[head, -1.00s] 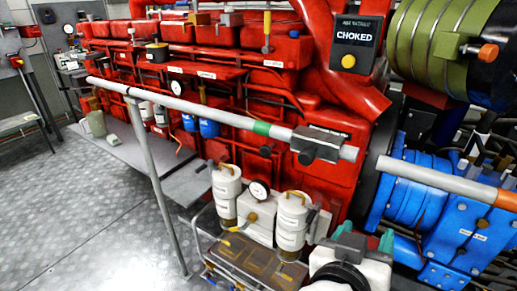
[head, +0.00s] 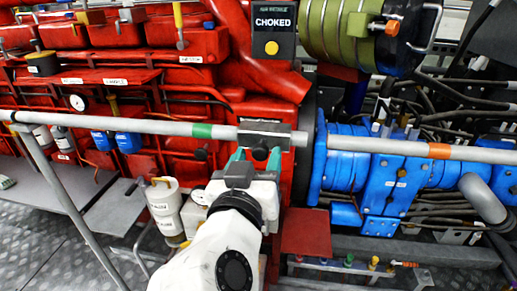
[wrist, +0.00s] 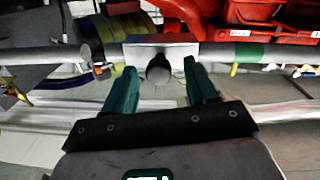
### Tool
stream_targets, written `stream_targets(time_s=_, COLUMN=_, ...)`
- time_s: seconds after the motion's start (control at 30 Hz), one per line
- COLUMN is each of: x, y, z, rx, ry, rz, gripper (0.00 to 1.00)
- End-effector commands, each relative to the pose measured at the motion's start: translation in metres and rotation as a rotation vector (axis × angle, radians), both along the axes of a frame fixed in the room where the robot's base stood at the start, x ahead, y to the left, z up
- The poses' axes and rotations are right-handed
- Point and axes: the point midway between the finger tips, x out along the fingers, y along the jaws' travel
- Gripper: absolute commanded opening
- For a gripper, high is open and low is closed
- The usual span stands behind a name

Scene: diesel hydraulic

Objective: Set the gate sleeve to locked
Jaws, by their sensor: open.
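The gate sleeve (head: 278,129) is a dark grey block around the pale rail (head: 110,125), between the green band (head: 202,131) and the rail's end. A second rail (head: 365,143) with an orange band lies across a small gap to the right; the sleeve does not span the gap. The sleeve's dark round knob (head: 260,154) also shows in the wrist view (wrist: 158,69). My gripper (head: 256,156) is open with green fingers just below the sleeve. In the wrist view, the knob appears between the open fingertips (wrist: 160,75); contact cannot be told.
A blue pump unit (head: 345,170) is behind the right rail. A white canister (head: 165,208) stands left of my arm. A slanted grey post (head: 65,200) supports the left rail.

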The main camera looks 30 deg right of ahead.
Motion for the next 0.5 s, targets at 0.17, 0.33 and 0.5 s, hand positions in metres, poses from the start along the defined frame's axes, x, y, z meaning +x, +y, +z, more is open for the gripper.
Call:
stream_targets(time_s=0.17, x=0.015, y=-0.012, z=0.001, rx=0.001, ry=-0.001, rz=-0.001, gripper=0.57)
stream_targets(time_s=0.33, x=0.02, y=-0.016, z=0.0, rx=0.001, ry=-0.001, rz=0.001, gripper=0.57)
stream_targets(time_s=0.5, x=0.02, y=-0.016, z=0.0, rx=0.001, ry=-0.001, rz=0.001, gripper=0.57)
